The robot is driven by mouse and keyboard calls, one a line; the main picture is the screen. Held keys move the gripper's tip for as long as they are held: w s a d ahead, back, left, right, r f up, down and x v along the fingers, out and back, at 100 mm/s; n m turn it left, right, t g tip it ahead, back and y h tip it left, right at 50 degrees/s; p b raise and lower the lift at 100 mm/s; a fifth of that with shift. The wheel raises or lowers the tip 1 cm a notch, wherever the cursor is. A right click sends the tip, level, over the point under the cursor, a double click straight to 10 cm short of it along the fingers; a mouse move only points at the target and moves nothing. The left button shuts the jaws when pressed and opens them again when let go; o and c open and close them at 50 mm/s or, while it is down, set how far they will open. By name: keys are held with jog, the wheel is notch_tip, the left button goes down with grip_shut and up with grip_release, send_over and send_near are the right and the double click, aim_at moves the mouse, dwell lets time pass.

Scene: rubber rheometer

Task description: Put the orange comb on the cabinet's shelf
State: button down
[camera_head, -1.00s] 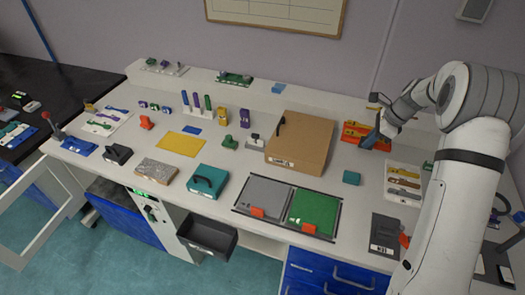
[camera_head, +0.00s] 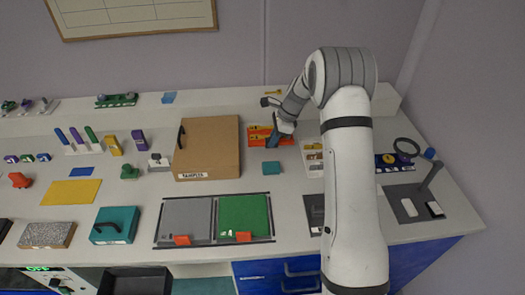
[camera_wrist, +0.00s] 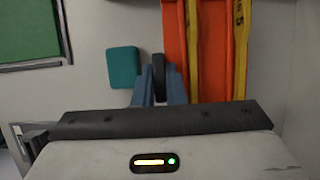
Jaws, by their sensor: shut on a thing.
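An orange piece with yellow, dark-marked strips (camera_head: 259,135) lies on the bench right of the cardboard box. It also fills the upper middle of the wrist view (camera_wrist: 173,32); I cannot tell for sure that this is the orange comb. My gripper (camera_head: 278,137) is at its lower right edge in the head view. In the wrist view the blue fingers of my gripper (camera_wrist: 167,85) are shut on a narrow dark piece (camera_wrist: 175,80) beside the orange. Whether the dark piece joins the orange piece is unclear. No cabinet shelf is clearly recognisable in the current views.
A teal block (camera_head: 271,168) lies just below my gripper; the wrist view shows it left of the fingers (camera_wrist: 123,67). The cardboard box (camera_head: 208,148) stands to the left. A green plate (camera_head: 245,216) lies in front, and a white tray (camera_head: 312,158) is close on the right.

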aim_at(275, 147)
jog(key=shift+f+p, duration=0.5)
jog(key=shift+f, duration=2.35)
jog(key=shift+f, duration=0.2)
jog(key=c, duration=1.5)
grip_release()
